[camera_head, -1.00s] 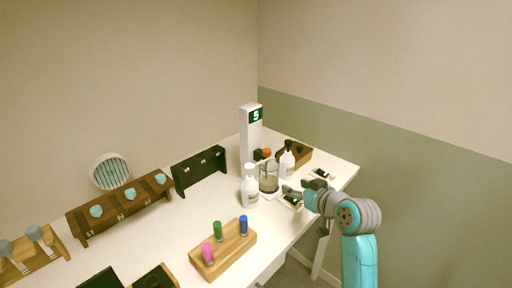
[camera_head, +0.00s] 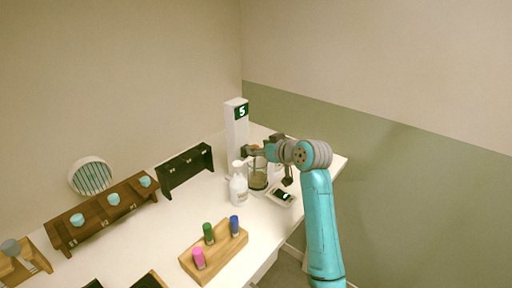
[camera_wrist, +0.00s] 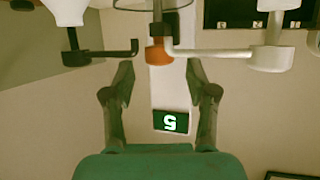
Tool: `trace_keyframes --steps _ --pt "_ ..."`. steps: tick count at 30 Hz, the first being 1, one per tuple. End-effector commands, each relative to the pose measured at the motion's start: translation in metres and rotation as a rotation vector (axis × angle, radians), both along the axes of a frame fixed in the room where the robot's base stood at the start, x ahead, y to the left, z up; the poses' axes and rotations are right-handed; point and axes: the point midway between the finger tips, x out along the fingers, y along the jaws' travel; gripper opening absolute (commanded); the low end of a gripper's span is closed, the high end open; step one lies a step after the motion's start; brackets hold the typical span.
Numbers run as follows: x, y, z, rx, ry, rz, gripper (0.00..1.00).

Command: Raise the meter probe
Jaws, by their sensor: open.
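A white post (camera_head: 235,130) with a green "5" display (camera_head: 242,112) stands at the back of the table. A glass beaker (camera_head: 258,180) stands in front of it. An orange knob (camera_wrist: 159,50), probably the top of the meter probe, is above the beaker; it is mostly covered by my gripper in the head view. My gripper (camera_head: 252,152) is over the beaker. In the wrist view my gripper (camera_wrist: 158,80) is open, with the knob centred just beyond the fingertips and nothing between them. Whether either finger touches the knob cannot be told.
A white bottle (camera_head: 238,190) stands left of the beaker. A small device with a lit display (camera_head: 283,195) lies to its right. A wooden rack (camera_head: 215,250) with pink, green and blue vials is nearer. A dark rack (camera_head: 185,170) stands behind left.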

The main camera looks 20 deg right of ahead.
Motion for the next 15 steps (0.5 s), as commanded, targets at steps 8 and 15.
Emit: trace_keyframes --steps 8,15 --pt "0.02 0.007 -0.008 -0.001 0.0 0.0 0.57" --pt "0.021 0.008 -0.009 -0.001 0.0 -0.001 0.57"
